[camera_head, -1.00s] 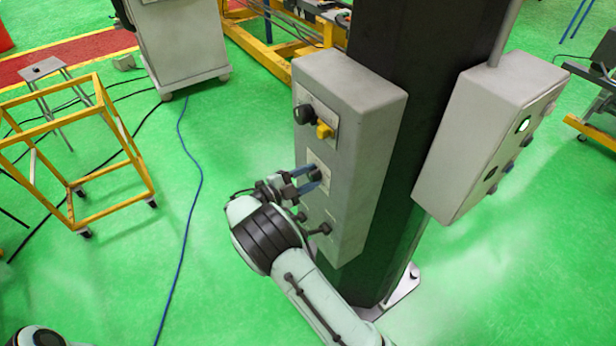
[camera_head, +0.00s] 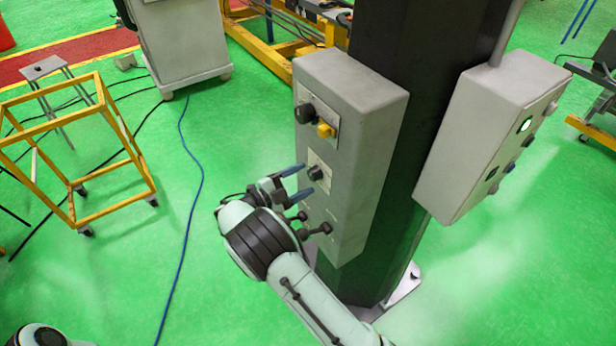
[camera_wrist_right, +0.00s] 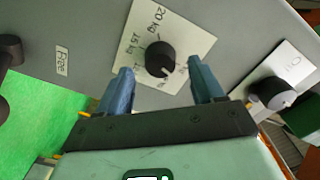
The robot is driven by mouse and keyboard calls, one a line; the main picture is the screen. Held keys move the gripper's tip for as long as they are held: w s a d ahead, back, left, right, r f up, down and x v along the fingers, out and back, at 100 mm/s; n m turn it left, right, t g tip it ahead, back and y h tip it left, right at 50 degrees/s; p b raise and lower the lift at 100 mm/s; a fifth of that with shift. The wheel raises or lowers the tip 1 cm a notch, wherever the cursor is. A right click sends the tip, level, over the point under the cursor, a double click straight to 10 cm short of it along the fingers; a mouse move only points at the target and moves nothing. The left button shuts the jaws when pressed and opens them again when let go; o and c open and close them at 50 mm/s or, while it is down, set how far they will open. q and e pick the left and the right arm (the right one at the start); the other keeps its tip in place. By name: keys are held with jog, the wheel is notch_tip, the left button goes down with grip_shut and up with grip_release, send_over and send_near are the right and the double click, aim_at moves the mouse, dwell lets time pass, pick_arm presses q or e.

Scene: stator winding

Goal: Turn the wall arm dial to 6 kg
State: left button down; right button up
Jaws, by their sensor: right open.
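The wall arm dial is a black round knob (camera_head: 316,173) on a white plate in the middle of the grey box (camera_head: 362,150). In the right wrist view the dial (camera_wrist_right: 161,57) shows a pale mark at its lower right, and its plate reads 20 kg and 15 kg; other labels are too small or hidden. My right gripper (camera_head: 297,183) is open, with blue fingers pointing at the dial. In the right wrist view the fingers (camera_wrist_right: 163,92) stand either side of and short of the dial, apart from it. My left gripper is not in view.
The box is on a dark column (camera_head: 400,215), with a second grey box (camera_head: 480,135) to the right.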

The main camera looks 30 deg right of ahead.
jog(key=a, duration=1)
jog(key=shift+s+a, duration=0.25)
jog(key=shift+s, duration=0.15)
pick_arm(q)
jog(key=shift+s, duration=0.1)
pick_arm(e)
jog(key=shift+s, duration=0.1)
